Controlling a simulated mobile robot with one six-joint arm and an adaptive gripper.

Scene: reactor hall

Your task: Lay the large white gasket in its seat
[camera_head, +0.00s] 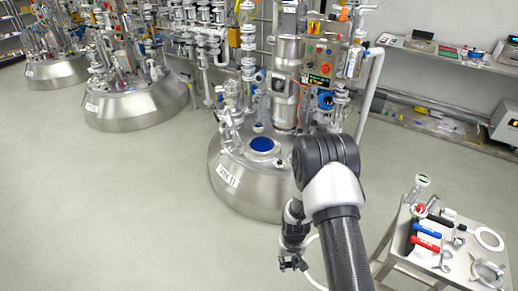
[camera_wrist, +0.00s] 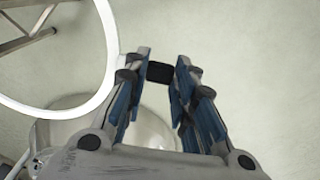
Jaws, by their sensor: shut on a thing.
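My gripper (camera_head: 291,262) hangs over the floor in front of the near steel vessel. In the wrist view my gripper (camera_wrist: 160,75) has its fingers closed on a small dark block (camera_wrist: 160,72). The large white gasket (camera_wrist: 112,70) is a ring beside the left finger, partly cut off by the picture edge. The dark block looks like its tab; the join is hidden behind the finger. In the head view a thin white arc of the gasket (camera_head: 306,262) shows beside the gripper, the rest behind my arm. I cannot clearly make out the seat; a round blue disc (camera_head: 262,145) lies on the near vessel's lid.
The near vessel (camera_head: 232,180) carries crowded pipes and valves. A wall shelf (camera_head: 440,55) runs behind. Open floor lies left.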

